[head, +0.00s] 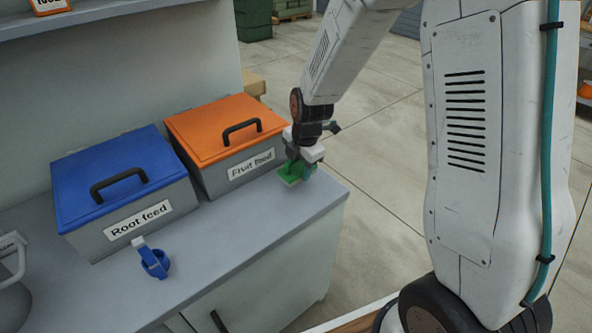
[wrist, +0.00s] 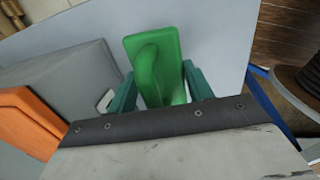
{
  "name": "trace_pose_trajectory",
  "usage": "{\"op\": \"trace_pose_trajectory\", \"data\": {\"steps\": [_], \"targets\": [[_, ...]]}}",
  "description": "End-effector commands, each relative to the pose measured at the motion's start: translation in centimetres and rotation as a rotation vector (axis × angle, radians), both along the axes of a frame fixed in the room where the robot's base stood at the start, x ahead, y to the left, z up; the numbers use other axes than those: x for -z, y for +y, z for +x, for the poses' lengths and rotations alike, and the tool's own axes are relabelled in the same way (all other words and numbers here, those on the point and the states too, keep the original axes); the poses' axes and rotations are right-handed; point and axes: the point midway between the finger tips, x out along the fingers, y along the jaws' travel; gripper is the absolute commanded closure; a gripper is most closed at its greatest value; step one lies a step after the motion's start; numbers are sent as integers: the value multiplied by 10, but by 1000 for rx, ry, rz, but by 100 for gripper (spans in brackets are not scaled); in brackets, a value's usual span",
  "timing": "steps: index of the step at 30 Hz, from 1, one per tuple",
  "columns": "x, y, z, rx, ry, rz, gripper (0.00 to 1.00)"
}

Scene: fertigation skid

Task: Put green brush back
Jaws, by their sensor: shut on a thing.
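The green brush (head: 291,175) is at the right end of the grey counter, beside the orange-lidded box. In the wrist view the green brush (wrist: 155,62) shows its flat back and raised handle between the two teal fingers. My gripper (head: 299,168) is shut on the brush's handle; it also shows in the wrist view (wrist: 160,88). The brush is at or just above the counter top; I cannot tell whether it touches. Its bristle side is mostly hidden.
An orange-lidded box (head: 222,150) labelled "Fruit feed" and a blue-lidded box (head: 125,190) labelled "Root feed" stand on the counter (head: 240,225). A blue scoop-like item (head: 153,260) lies in front of them. The counter's right edge is close to the brush.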

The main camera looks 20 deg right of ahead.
Motion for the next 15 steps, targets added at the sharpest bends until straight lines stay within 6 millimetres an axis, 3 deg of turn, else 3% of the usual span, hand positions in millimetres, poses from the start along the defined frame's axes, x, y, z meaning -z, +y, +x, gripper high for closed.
{"op": "trace_pose_trajectory", "data": {"steps": [1, 4, 15], "targets": [[15, -3, -4, 6, 13, 0, 82], [27, -5, -3, 7, 9, -1, 82], [32, -6, -3, 9, 8, 0, 82]]}}
